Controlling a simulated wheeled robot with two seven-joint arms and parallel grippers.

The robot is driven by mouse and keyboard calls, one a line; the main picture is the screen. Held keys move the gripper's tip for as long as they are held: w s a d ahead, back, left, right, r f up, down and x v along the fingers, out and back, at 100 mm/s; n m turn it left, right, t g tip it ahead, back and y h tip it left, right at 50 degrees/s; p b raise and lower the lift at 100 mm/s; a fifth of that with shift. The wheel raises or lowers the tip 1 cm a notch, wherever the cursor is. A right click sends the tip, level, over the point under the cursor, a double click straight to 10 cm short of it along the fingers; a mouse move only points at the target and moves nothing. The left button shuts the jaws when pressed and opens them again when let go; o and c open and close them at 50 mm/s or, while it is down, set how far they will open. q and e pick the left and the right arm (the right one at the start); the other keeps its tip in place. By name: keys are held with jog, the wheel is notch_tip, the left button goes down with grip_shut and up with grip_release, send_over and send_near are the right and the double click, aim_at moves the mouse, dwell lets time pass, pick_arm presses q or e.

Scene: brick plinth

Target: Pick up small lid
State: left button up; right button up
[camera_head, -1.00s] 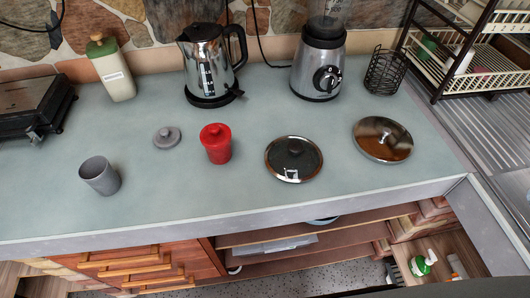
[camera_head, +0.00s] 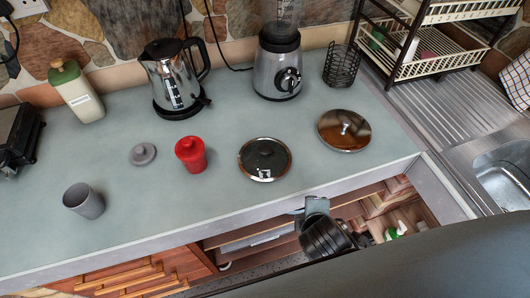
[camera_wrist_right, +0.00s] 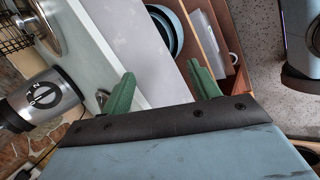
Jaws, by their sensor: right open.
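The small grey lid (camera_head: 143,154) with a round knob lies flat on the countertop, between the grey cup (camera_head: 84,201) and the red lidded canister (camera_head: 191,154). My right gripper (camera_head: 316,204) shows at the counter's front edge, well to the right of the small lid and apart from it. In the right wrist view its green fingers (camera_wrist_right: 163,86) stand wide apart with nothing held between them. The small lid cannot be made out in the wrist view. My left gripper is not in view.
A dark glass lid (camera_head: 265,159) and a steel lid (camera_head: 343,131) lie on the counter (camera_head: 215,205) nearer my right gripper. A kettle (camera_head: 174,78), a blender (camera_head: 278,70) and a wire basket (camera_head: 341,65) stand behind. Counter in front of the small lid is clear.

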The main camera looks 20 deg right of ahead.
jog(key=w+a+r+n+t+h, duration=0.1)
jog(key=w+a+r+n+t, duration=0.2)
jog(key=r+n, duration=0.35)
jog(key=n+t, duration=0.3)
jog(key=n, duration=0.9)
send_near(265, 152)
jog(key=shift+s+d+f, duration=0.1)
jog(key=shift+s+f, duration=0.2)
jog(key=shift+s, duration=0.3)
jog(key=shift+s+d+f, duration=0.1)
jog(key=shift+s+f, duration=0.25)
jog(key=shift+s, duration=0.25)
jog(key=shift+w+t, duration=0.3)
jog(key=shift+w, duration=0.05)
jog(key=x, duration=0.7)
jog(key=shift+w+a, duration=0.15)
jog(key=x, duration=0.2)
jog(key=r+x, duration=0.1)
jog(key=x, duration=0.2)
jog(key=shift+w+a+f, duration=0.1)
jog(key=shift+w+a, duration=0.05)
jog(key=shift+w, duration=0.25)
jog(key=c, duration=1.2)
jog(key=shift+o, duration=0.2)
